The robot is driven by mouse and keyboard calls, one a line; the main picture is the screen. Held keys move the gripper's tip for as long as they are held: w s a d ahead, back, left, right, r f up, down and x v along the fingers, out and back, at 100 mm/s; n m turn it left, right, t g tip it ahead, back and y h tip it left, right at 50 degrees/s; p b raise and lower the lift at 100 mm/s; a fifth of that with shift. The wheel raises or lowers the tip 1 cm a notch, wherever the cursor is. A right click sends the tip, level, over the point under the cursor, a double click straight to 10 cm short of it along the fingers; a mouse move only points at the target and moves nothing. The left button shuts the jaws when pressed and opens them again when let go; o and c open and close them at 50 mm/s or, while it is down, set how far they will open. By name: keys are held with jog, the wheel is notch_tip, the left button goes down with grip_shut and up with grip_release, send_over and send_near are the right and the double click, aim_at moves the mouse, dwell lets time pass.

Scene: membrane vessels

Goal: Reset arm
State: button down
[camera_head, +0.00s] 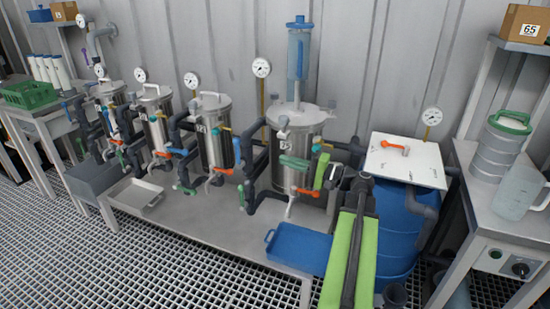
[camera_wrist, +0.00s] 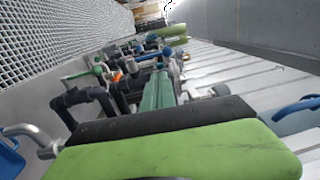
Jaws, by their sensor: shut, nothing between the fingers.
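My gripper (camera_head: 327,173) is shut and empty. In the head view it is raised in front of the right side of the rightmost steel vessel (camera_head: 293,158), above the blue tray (camera_head: 297,250). My green and black arm reaches up to it from the bottom. I cannot tell whether the gripper touches the pipes behind it. In the wrist view, a green and black part of my own body fills the bottom, with dark pipes (camera_wrist: 88,97) and valves beyond it.
Several steel vessels with gauges, pipes and coloured valve handles line the bench. A blue barrel (camera_head: 398,222) with a white lid (camera_head: 405,168) stands close to the right of my arm. A side table (camera_head: 480,208) holds stacked sieves and a jug. The grating floor (camera_head: 150,262) is clear at left.

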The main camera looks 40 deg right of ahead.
jog(key=w+a+n+g+y, duration=0.2)
jog(key=w+a, duration=0.2)
jog(key=a, duration=0.4)
jog(key=w+a+n+g+y, duration=0.1)
jog(key=w+a+g+y, duration=0.1)
jog(key=w+a, duration=0.45)
jog(key=a+f+n+g, duration=0.2)
jog(key=a+f+g, duration=0.15)
jog(key=a, duration=0.75)
jog(key=a+f+n+g, duration=0.25)
jog(key=a+f, duration=0.25)
jog(key=a, duration=0.6)
jog(key=s+a+f+n+g+h, duration=0.2)
jog(key=a+f+g, duration=0.1)
jog(key=a+f, duration=0.25)
jog(key=s+a+f+n+g+h, duration=0.2)
jog(key=s+a+f+g, duration=0.1)
jog(key=a+f, duration=0.3)
jog(key=s+d+f+n+g+h, duration=0.1)
jog(key=s+d+f+h, duration=0.15)
jog(key=d+h, duration=0.2)
jog(key=s+d+f+h, duration=0.1)
jog(key=d+f+h, duration=0.2)
jog(key=d+h, duration=0.15)
notch_tip(320, 180, up, 25)
jog(key=p, duration=2.5)
jog(key=shift+d+r, duration=0.15)
jog(key=shift+d, duration=0.05)
